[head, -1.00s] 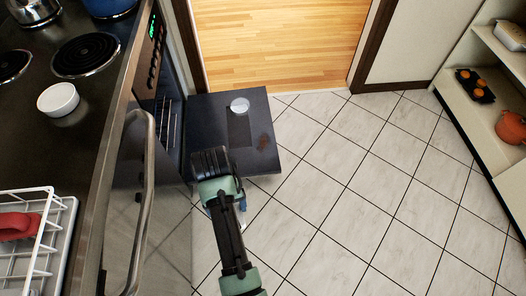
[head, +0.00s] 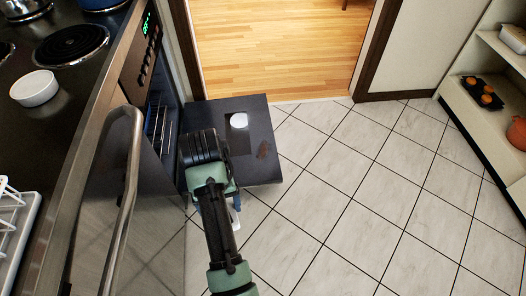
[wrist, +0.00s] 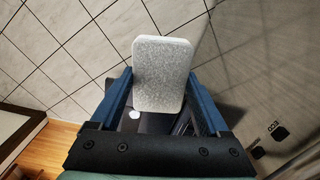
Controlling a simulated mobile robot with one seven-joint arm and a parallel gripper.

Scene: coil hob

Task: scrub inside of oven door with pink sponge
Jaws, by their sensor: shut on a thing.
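The oven door (head: 270,175) is open and lies flat, its dark inner face up, with a darker window panel. A brownish-red smear (head: 263,150) is near its right edge. A white round patch (head: 238,120) shows on the panel. My gripper (wrist: 160,78) has blue fingers on both sides of a pale grey, speckled, rounded block (wrist: 162,88), the sponge-like thing; it does not look pink here. It is shut on this block.
The stove (head: 75,110) with its long handle (head: 127,190) stands at left, a white bowl (head: 35,88) on top. The tiled floor (head: 350,210) right of the door is clear. Shelves (head: 475,125) with a muffin tin (head: 482,91) stand at right.

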